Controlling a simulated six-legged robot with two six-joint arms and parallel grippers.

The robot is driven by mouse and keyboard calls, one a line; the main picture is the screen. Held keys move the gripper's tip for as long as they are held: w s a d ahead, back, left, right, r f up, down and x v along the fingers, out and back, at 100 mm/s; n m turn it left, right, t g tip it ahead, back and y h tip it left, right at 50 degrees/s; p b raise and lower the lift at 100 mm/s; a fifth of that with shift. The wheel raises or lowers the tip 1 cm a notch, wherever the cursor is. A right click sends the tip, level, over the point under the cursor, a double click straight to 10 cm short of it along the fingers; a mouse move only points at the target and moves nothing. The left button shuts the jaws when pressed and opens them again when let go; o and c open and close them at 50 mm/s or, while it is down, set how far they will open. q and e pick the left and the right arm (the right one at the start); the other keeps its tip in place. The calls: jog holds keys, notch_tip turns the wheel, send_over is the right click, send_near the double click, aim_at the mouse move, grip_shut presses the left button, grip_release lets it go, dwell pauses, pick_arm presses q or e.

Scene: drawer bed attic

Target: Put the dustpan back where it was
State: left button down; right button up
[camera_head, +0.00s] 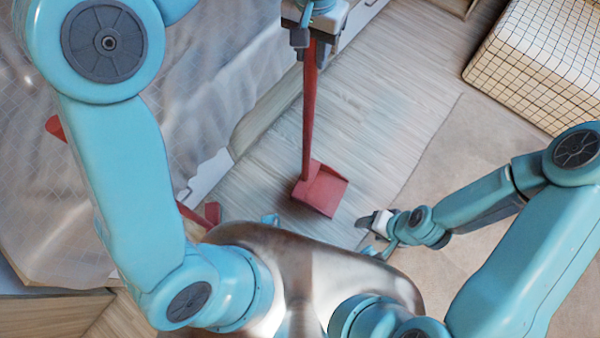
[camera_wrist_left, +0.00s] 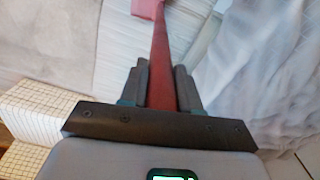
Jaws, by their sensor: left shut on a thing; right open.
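The red dustpan (camera_head: 322,190) has a long handle and a scoop at its lower end. My left gripper (camera_head: 308,45) is shut on the upper part of the handle at the top of the head view. The handle hangs roughly upright, with the scoop over the wooden floor; whether it touches the floor I cannot tell. In the left wrist view the handle of the dustpan (camera_wrist_left: 162,55) runs between the fingers of my left gripper (camera_wrist_left: 160,80), and the pinkish scoop is cut off at the top edge. My right gripper (camera_head: 370,223) is open and empty, low and right of the scoop.
Another red stick-like object (camera_head: 212,212) shows partly behind my left arm. A pale sheet-covered surface (camera_head: 230,75) fills the left side. A gridded, padded piece of furniture (camera_head: 535,65) stands at the upper right. Wooden floor (camera_head: 385,110) and a beige rug (camera_head: 480,140) lie clear between.

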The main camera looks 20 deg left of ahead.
pick_arm(q)
jog(key=s+a+r+m+p, duration=0.2)
jog(key=a+r+p, duration=0.2)
jog(key=a+r, duration=0.45)
pick_arm(e)
notch_tip(320, 180, up, 5)
pick_arm(q)
notch_tip(320, 180, down, 18)
jog(key=d+b, duration=0.1)
jog(key=b, duration=0.3)
jog(key=shift+s, duration=0.15)
pick_arm(e)
jog(key=shift+f, duration=2.2)
pick_arm(q)
jog(key=shift+f+b, duration=0.15)
jog(key=shift+b, duration=0.2)
jog(key=c, duration=0.8)
grip_release()
pick_arm(e)
jog(key=shift+f, duration=0.1)
